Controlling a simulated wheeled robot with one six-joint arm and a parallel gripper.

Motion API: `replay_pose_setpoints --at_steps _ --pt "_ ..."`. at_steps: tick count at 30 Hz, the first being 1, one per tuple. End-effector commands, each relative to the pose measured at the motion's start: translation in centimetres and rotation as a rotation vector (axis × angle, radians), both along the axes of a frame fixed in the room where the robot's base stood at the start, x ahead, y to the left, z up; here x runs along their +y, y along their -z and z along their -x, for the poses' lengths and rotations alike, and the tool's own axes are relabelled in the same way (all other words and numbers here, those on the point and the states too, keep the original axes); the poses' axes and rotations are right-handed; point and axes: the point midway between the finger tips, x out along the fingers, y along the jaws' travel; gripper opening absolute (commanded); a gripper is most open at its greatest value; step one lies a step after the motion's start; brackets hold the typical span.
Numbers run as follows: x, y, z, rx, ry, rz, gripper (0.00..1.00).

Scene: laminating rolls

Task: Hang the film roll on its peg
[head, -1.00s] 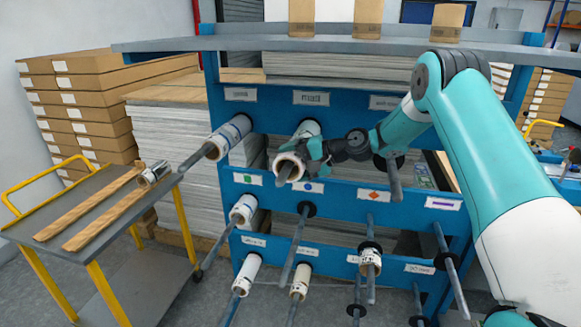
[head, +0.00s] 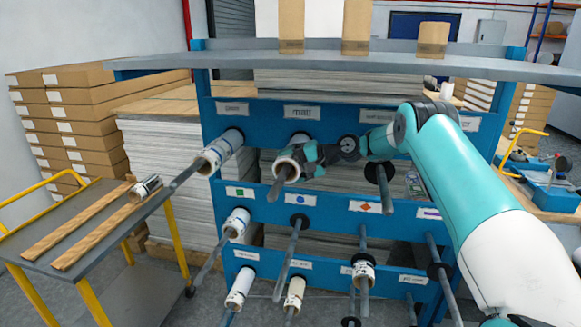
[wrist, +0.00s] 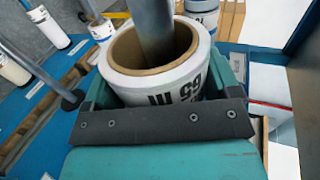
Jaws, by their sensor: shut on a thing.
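The white film roll (head: 284,166) has a brown cardboard core and black print. My gripper (head: 312,158) is shut on its outside. The roll is around a grey peg (head: 275,191) in the rack's upper row, second from the left. The peg's front end sticks out of the core. In the wrist view the roll (wrist: 160,80) sits between the two teal fingers of my gripper (wrist: 168,72), and the peg (wrist: 153,28) passes through the core. The roll's back end is hidden in the head view.
The blue rack (head: 330,196) carries several long pegs, some with rolls. Another roll (head: 221,153) hangs on the peg to the left. A bare peg (head: 385,190) juts out to the right. A grey shelf (head: 330,60) spans above. A cart (head: 92,225) stands left.

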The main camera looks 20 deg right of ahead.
Motion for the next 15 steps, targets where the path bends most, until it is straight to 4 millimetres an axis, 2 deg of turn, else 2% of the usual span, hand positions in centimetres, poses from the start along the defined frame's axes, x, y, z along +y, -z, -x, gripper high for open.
replay_pose_setpoints --at_steps 8,9,11,15 --pt "0.02 -0.04 0.0 -0.001 0.0 0.0 0.55" --pt "0.02 -0.04 0.0 -0.001 0.0 0.0 0.85" --pt "0.02 -0.04 0.0 -0.001 0.0 0.0 0.99" --pt "0.03 -0.05 0.0 -0.001 0.0 0.0 1.0"
